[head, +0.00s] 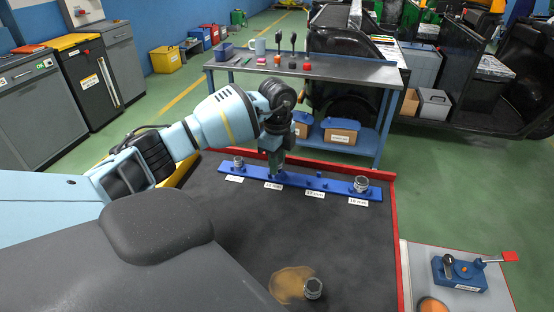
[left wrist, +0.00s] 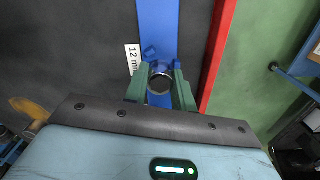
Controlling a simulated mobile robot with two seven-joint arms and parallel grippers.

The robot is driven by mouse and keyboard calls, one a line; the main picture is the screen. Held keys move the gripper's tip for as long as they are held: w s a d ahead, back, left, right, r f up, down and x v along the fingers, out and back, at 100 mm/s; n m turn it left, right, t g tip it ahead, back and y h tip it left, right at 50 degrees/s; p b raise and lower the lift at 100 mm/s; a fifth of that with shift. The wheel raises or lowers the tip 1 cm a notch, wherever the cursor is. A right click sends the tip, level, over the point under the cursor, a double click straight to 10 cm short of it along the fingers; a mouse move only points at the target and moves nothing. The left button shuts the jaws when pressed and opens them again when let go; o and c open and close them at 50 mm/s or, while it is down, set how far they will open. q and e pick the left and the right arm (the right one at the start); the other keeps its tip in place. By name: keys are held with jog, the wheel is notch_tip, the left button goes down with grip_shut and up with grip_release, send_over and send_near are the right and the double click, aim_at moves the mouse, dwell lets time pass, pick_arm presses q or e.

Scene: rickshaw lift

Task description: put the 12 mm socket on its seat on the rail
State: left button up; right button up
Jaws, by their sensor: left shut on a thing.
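My left gripper (head: 276,172) is down at the second position of the blue rail (head: 340,190). In the left wrist view, its green fingers (left wrist: 160,88) are shut on a round metal socket (left wrist: 161,68), which lies over the rail (left wrist: 158,20) beside the label "12 mm" (left wrist: 132,59). In the head view the fingers hide this socket. I cannot tell whether it rests on its seat or is just above it. A small blue peg (left wrist: 149,52) shows close to the socket. My right gripper is not in view.
Other sockets stand at the rail's left end (head: 239,163) and right end (head: 361,185). The third position (head: 312,181) holds no socket. Another socket (head: 313,288) sits on the dark mat (head: 225,225) near a tan stain (head: 290,282). A red edge (head: 393,230) borders the mat.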

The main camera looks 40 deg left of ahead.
pick_arm(q)
jog(key=shift+f, duration=0.15)
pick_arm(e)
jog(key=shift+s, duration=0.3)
pick_arm(q)
jog(key=shift+s+f, duration=0.1)
jog(key=shift+f, duration=0.4)
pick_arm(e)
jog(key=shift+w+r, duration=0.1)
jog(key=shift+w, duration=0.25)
